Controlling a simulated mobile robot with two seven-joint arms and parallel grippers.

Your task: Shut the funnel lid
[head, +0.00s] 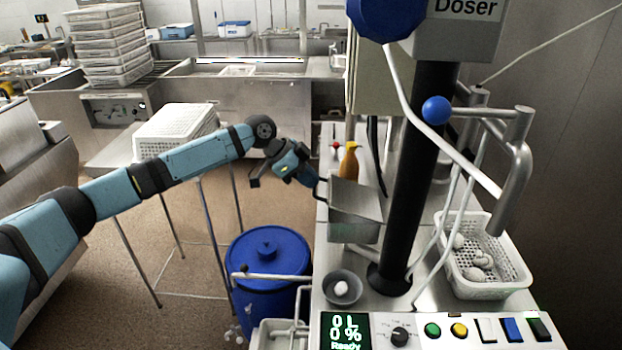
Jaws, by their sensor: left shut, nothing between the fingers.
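A steel box-shaped part, which looks like the funnel (352,230), stands on the left side of the dosing machine's counter. A flat steel plate on it, which looks like its lid (356,198), slopes over the top; I cannot tell how far open it is. My left gripper (318,190) is at the left edge of this steel part, with its fingers shut and nothing between them. The fingertips are small and dark here, and I cannot tell whether they touch the plate. My right gripper is out of view.
A blue drum (268,278) stands below my left arm. A yellow bottle (349,163) is behind the funnel, and a grey bowl (342,298) is in front. A black column (422,170) and white basket (490,290) are to the right. A perforated crate (175,128) sits on a table behind.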

